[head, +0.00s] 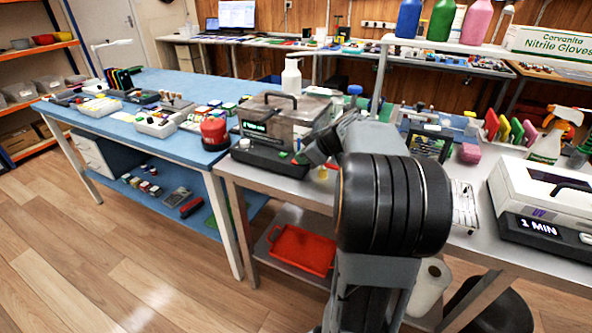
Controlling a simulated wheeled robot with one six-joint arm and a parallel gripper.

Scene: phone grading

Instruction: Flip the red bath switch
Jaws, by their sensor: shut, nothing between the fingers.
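The bath (262,150) is a dark-based unit with a clear tank, a handled lid and a lit green display on its front. It stands at the left end of the metal bench. My gripper (306,158) is shut and empty, low at the right end of the bath's front panel. Small red and green patches show right by the fingertips. I cannot tell which of them is the red switch, or whether the fingers touch it. My own arm covers the area just right of the bath.
A red round container (214,132) stands left of the bath on the blue table (150,75). A white pump bottle (291,80) stands behind the bath. A white UV box (545,200) is at the right. A red tray (300,250) lies on the lower shelf.

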